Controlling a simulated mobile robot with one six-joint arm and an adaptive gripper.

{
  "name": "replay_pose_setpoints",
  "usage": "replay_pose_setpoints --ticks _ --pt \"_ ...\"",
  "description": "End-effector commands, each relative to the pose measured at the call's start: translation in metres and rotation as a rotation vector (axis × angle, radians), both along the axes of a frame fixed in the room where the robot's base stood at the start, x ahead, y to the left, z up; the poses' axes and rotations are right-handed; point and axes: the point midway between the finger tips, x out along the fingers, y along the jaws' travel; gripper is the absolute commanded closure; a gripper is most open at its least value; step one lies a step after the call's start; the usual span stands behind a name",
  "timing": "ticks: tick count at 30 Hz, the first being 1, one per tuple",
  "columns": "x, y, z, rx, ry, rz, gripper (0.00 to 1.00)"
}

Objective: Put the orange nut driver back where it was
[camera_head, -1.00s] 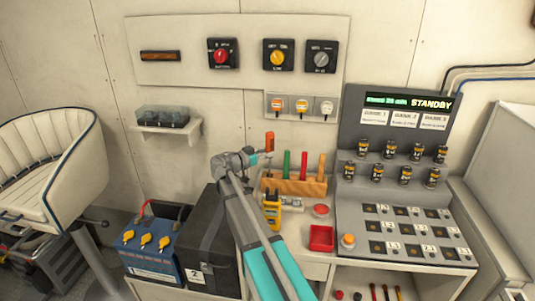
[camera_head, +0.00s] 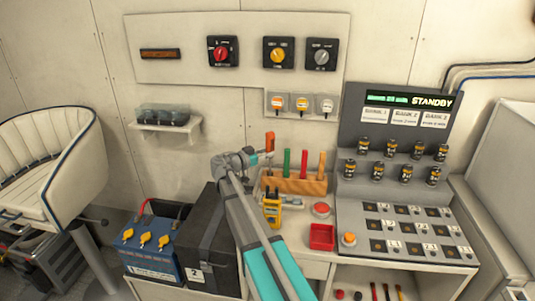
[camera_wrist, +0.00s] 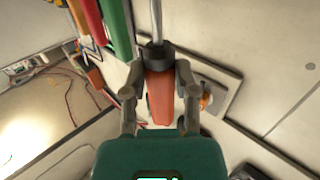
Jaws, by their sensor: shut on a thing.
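My gripper (camera_wrist: 160,98) is shut around the orange handle of the nut driver (camera_wrist: 158,92). The metal shaft points away from the gripper, toward the top of the wrist view. In the head view the orange handle (camera_head: 270,141) stands roughly upright above the left end of the wooden rack (camera_head: 300,185). The rack holds a green-handled driver (camera_head: 286,163), a red-handled driver (camera_head: 303,164) and an orange-yellow-handled one (camera_head: 321,164) at its right end. My arm hides the rack's left end in part.
A yellow meter (camera_head: 272,209) stands in front of the rack. A black box (camera_head: 208,240) and blue battery (camera_head: 150,245) stand at left.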

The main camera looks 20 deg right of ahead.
Motion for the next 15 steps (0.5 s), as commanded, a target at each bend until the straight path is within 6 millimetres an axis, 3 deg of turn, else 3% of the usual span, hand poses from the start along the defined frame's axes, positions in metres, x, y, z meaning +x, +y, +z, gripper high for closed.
replay_pose_setpoints --ticks 5,6,12,15 --pt "-0.0001 -0.0001 -0.0031 -0.001 0.0 0.0 1.0" --pt "0.0 -0.0001 -0.0024 -0.001 0.0 0.0 0.57" --pt "-0.0001 -0.0001 -0.0022 0.0 0.0 0.0 0.22" --pt "-0.0001 -0.0001 -0.0023 0.0 0.0 0.0 0.22"
